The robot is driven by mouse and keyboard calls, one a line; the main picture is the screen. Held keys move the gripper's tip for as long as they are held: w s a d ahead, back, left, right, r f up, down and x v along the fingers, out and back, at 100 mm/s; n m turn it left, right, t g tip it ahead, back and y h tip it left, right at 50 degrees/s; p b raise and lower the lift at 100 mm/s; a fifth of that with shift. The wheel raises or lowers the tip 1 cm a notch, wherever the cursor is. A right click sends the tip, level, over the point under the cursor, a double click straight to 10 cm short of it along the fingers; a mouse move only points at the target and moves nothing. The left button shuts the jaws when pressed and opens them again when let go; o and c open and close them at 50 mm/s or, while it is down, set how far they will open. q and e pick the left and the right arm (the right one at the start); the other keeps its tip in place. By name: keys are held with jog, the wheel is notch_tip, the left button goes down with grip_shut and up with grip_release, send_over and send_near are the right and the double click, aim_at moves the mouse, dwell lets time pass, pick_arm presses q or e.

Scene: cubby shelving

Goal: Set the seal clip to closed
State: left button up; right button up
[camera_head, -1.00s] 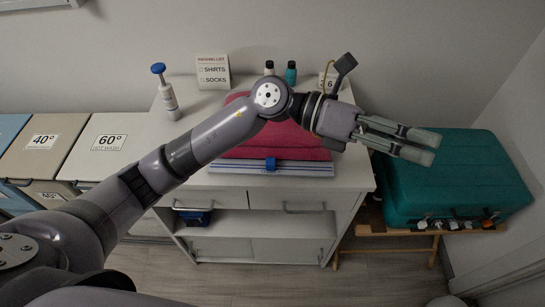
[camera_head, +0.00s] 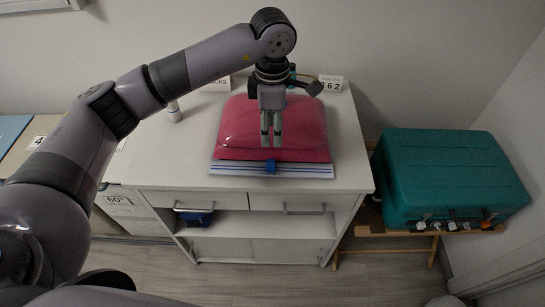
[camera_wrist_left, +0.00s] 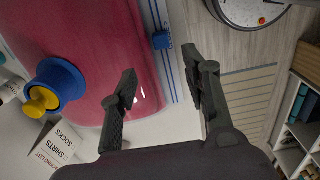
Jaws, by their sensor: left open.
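The seal clip (camera_head: 270,168) is a small blue slider near the middle of the white, blue-striped seal strip (camera_head: 312,171) on the front edge of a puffed pink bag (camera_head: 232,125). The bag lies on the white cabinet top. My left gripper (camera_head: 271,142) points down over the bag, just behind the clip in the picture. In the left wrist view it is open and empty (camera_wrist_left: 160,68), with the clip (camera_wrist_left: 161,40) beyond the fingertips, apart from them. A blue round part with a yellow knob (camera_wrist_left: 42,100) shows on the bag. My right gripper is not in view.
A teal suitcase (camera_head: 450,175) sits on a wooden stand at the right. A number sign (camera_head: 331,84) stands at the back. My left arm partly hides a list card (camera_head: 216,85) and the white pump (camera_head: 174,112). The cabinet top right of the bag is clear.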

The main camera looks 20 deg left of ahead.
aim_at(273, 162)
pick_arm(q)
notch_tip(273, 162, down, 12)
jog(key=p, duration=0.2)
jog(key=shift+f+p, duration=0.25)
jog(key=shift+p, duration=0.05)
jog(key=shift+c, duration=0.5)
jog(key=shift+c, duration=1.3)
grip_shut()
jog(key=shift+d, duration=0.1)
